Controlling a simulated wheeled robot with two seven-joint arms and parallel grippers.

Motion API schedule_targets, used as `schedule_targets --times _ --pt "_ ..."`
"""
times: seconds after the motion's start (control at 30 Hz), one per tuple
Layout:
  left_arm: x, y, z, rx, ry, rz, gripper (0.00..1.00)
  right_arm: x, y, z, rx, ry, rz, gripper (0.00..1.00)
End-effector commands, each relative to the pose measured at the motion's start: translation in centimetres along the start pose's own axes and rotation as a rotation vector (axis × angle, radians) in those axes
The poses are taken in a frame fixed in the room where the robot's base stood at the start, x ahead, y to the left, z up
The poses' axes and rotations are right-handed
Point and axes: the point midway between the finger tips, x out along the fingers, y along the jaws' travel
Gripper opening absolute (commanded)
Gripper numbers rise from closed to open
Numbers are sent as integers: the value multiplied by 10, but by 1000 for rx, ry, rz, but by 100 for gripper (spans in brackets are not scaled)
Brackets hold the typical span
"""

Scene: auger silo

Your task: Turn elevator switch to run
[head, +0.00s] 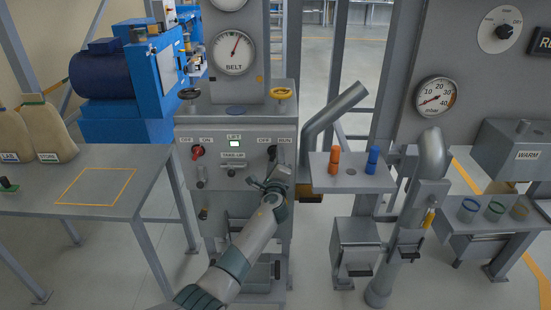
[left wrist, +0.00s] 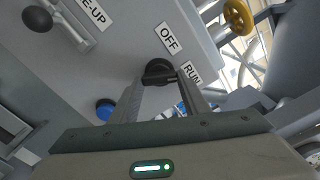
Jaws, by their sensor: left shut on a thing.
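The elevator switch is a black knob (head: 272,152) under the OFF and RUN labels on the right of the grey control panel (head: 235,178). In the left wrist view the knob (left wrist: 157,69) sits between my fingertips, beside the OFF label (left wrist: 168,38) and the RUN label (left wrist: 191,75). My left gripper (head: 274,170) reaches up to the panel from below and is shut on this knob. The fingers partly cover the knob, so I cannot tell exactly where it points. My right gripper is in neither view.
A red switch (head: 197,152) with OFF and ON labels is at the panel's left, and a lit LIFT display (head: 234,144) is between. A yellow handwheel (head: 281,94) stands above. A shelf with orange and blue pegs (head: 350,178) is close on the right.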

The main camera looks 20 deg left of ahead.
Motion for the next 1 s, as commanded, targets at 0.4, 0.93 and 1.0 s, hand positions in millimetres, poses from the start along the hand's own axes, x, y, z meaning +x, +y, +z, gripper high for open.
schedule_targets --times 0.4,0.93,1.0 --pt "0 3 -1 58 1 3 20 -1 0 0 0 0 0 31" --pt "0 1 0 55 0 1 61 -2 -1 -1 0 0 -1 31" --pt "0 1 0 55 0 1 61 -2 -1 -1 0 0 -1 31"
